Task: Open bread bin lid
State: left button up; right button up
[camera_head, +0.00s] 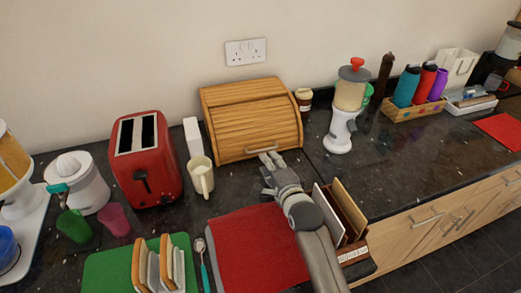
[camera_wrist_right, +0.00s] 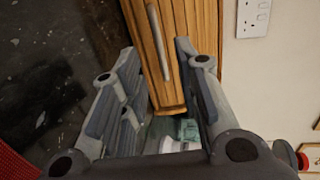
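The wooden bread bin (camera_head: 250,118) stands against the back wall with its slatted roll-top lid (camera_head: 250,125) down. A pale bar handle (camera_head: 262,149) is on the lid's lower front. My right gripper (camera_head: 271,162) is just in front of the bin, close to the handle. In the right wrist view the gripper (camera_wrist_right: 157,55) is open, with the handle (camera_wrist_right: 157,42) showing between its spread fingertips. I cannot tell whether a finger touches the lid. My left gripper is not in view.
A red toaster (camera_head: 145,165) and a cream mug (camera_head: 201,177) stand left of the bin. A small jar (camera_head: 304,98) and a white dispenser (camera_head: 343,115) stand to its right. A red mat (camera_head: 250,250) and a rack of boards (camera_head: 345,212) flank my right arm.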

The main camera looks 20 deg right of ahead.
aim_at(261, 151)
jog(key=x, duration=0.4)
jog(key=shift+w, duration=0.1)
jog(key=x, duration=0.3)
jog(key=shift+p, duration=0.35)
jog(key=shift+w+f, duration=0.1)
jog(key=shift+w, duration=0.2)
jog(key=shift+w+f, duration=0.15)
jog(key=shift+w, duration=0.25)
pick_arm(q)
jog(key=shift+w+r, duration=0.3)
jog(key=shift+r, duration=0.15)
pick_arm(e)
grip_shut()
